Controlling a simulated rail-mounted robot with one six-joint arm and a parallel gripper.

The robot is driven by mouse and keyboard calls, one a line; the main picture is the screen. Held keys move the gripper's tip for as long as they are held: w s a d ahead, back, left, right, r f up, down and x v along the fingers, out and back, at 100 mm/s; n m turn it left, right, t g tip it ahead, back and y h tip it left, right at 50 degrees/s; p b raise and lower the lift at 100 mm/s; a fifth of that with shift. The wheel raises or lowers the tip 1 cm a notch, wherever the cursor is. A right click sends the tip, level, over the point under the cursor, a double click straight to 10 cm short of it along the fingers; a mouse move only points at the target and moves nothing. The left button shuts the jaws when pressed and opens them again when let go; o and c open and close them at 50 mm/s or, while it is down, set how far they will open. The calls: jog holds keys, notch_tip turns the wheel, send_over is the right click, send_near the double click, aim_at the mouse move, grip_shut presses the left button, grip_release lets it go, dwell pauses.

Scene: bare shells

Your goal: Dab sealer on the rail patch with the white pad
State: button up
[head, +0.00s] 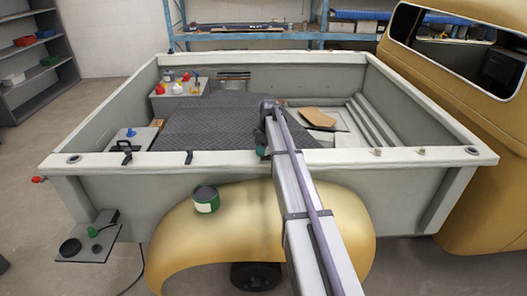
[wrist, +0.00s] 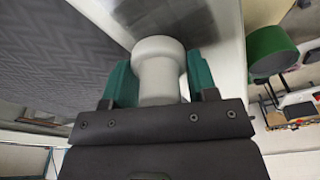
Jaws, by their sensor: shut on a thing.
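The white pad (wrist: 158,68), a pale round-headed piece with a narrower neck, sits between the green fingers of my gripper (wrist: 160,85) in the wrist view. The fingers are shut on it. The rail patch (wrist: 195,18) is a dark grey streaked area on the pale rail (wrist: 232,85), just beyond the pad. I cannot tell whether the pad touches it. In the head view my gripper (head: 263,152) is at the near side rail (head: 220,159), mostly hidden by my arm.
A green can (head: 206,199) stands on the yellow fender (head: 180,232); it also shows in the wrist view (wrist: 270,50). A dark quilted mat (head: 215,125) covers part of the truck bed. A side tray (head: 85,245) hangs at lower left.

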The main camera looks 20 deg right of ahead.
jog(key=shift+w+d, duration=0.2)
jog(key=shift+w, duration=0.2)
notch_tip(320, 180, up, 6)
jog(key=p, duration=0.6)
notch_tip(320, 180, up, 3)
jog(key=p, duration=0.3)
jog(key=shift+r, duration=0.1)
dwell(0.3)
